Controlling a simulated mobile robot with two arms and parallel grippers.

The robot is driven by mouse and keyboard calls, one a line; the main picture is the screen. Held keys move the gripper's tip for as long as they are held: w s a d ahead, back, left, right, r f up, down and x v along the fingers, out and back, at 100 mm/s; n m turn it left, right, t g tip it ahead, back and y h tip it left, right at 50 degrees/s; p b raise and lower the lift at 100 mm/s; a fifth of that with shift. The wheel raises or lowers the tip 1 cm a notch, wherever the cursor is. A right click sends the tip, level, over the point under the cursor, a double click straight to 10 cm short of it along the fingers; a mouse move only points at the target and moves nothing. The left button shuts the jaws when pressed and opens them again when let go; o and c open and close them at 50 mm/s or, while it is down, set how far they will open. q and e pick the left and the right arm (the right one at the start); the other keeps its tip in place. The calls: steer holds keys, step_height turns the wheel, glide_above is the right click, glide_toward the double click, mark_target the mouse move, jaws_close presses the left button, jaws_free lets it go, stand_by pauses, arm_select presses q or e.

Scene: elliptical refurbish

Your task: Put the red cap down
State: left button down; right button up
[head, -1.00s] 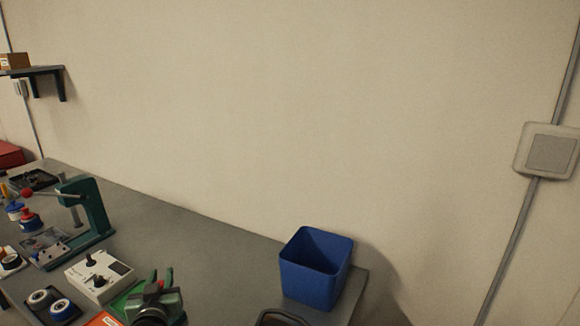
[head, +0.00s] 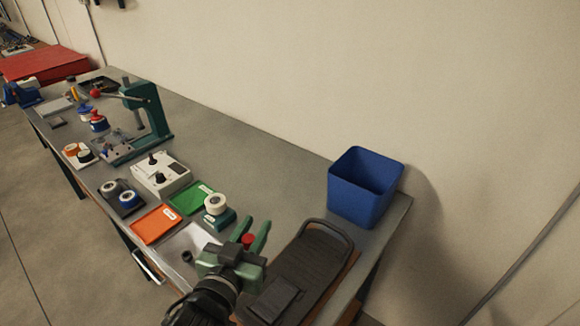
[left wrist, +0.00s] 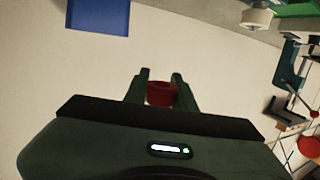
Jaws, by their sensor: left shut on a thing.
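My left gripper (head: 256,235) is shut on the red cap (head: 248,240). It holds the cap between its green fingers, in front of the grey workbench (head: 262,135) in the head view. In the left wrist view the red cap (left wrist: 161,93) sits between the two fingertips, partly hidden by the gripper body. I cannot tell how high it is over the bench. An orange tray (head: 158,224) and a green tray (head: 190,198) lie to the left of the gripper. My right gripper is not in view.
A blue bin (head: 364,188) stands at the bench's right end, with a black handled object (head: 310,262) in front of it. The bench's back strip is clear.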

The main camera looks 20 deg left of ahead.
arm_select(q)
steer(key=d+r+m+g+h, duration=0.2)
steer(key=d+m+g+h, duration=0.6)
steer(key=d+m+h, duration=0.4)
steer(key=shift+d+m+g+h, duration=0.35)
steer(key=shift+d+h, duration=0.85)
steer(key=shift+d, duration=1.2)
steer(key=s+d+r+n+t, duration=0.2)
steer(key=s+d+r, duration=0.1)
steer(key=d+r, duration=0.4)
steer(key=w+a+f+n+t+y, duration=0.1)
steer(key=a+f+n+t+y, duration=0.1)
steer(key=a, duration=0.6)
steer(key=w+a+f+n+t+y, duration=0.1)
steer(key=a+f+n+t+y, duration=0.1)
steer(key=a+f+n+y, duration=0.2)
steer(key=w+a+f+n+t+y, duration=0.1)
steer(key=a+f+n+t+y, duration=0.1)
steer(key=a+y, duration=0.6)
steer(key=shift+a+f+n+t, duration=0.2)
steer(key=shift+a+f+n, duration=0.1)
steer(key=shift+a+n, duration=0.55)
steer(key=shift+a+f+n+t, duration=0.2)
steer(key=shift+a+n, duration=0.3)
steer(key=shift+a, duration=0.65)
